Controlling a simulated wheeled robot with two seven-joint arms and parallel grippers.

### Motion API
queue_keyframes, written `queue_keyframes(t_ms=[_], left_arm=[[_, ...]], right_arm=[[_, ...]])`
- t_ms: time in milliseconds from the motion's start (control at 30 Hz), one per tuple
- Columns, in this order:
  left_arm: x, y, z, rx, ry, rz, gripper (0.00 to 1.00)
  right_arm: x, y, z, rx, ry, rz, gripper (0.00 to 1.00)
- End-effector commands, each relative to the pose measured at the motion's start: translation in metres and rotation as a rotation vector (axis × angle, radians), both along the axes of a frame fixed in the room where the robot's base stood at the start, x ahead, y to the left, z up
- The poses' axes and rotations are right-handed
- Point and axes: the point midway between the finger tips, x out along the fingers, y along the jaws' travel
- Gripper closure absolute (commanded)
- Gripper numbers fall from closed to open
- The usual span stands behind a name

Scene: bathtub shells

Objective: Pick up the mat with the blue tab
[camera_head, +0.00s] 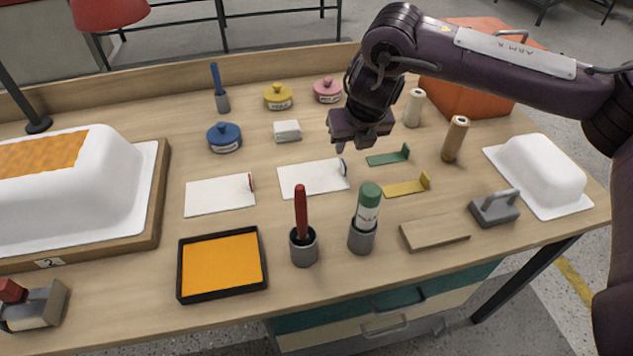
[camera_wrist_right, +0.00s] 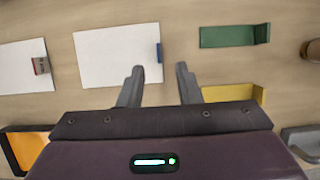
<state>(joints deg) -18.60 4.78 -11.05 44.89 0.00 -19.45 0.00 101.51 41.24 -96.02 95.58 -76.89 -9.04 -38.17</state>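The mat with the blue tab (camera_head: 312,179) is a thin white sheet lying flat at the middle of the table. Its small blue tab (camera_head: 343,168) stands up at its right edge. In the right wrist view the mat (camera_wrist_right: 115,57) lies ahead and left of the fingers, with the blue tab (camera_wrist_right: 159,52) beyond the gap between them. My right gripper (camera_head: 354,143) is open, empty and above the table near the tab. Its two fingers (camera_wrist_right: 158,76) are apart in the wrist view. My left gripper is not in view.
A similar mat with a red tab (camera_head: 219,196) lies to the left. Green (camera_head: 388,158) and yellow (camera_head: 405,188) angled pieces lie right. A green-capped tube (camera_head: 368,205) and a red-handled tool (camera_head: 301,215) stand in front. A white block (camera_head: 287,131) sits behind.

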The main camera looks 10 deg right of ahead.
Motion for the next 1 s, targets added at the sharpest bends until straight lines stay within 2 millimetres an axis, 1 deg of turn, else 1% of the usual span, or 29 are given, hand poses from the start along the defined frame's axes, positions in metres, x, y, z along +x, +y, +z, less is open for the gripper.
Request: queue_keyframes(t_ms=[267,400,500,633,833,1000], left_arm=[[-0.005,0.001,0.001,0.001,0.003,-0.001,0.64],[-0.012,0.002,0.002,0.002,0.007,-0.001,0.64],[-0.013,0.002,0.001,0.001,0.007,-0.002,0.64],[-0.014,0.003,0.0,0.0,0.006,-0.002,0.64],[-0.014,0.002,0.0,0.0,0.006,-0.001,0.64],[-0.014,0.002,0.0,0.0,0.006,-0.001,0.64]], right_arm=[[0.009,0.001,-0.029,-0.001,0.003,0.0,0.69],[0.015,0.003,-0.05,-0.003,0.003,0.0,0.69],[0.02,0.003,-0.063,-0.002,0.002,-0.002,0.69],[0.023,0.003,-0.069,-0.002,0.001,-0.001,0.69],[0.023,0.003,-0.069,-0.001,0.001,0.0,0.69],[0.023,0.003,-0.069,-0.001,0.001,0.0,0.91]])
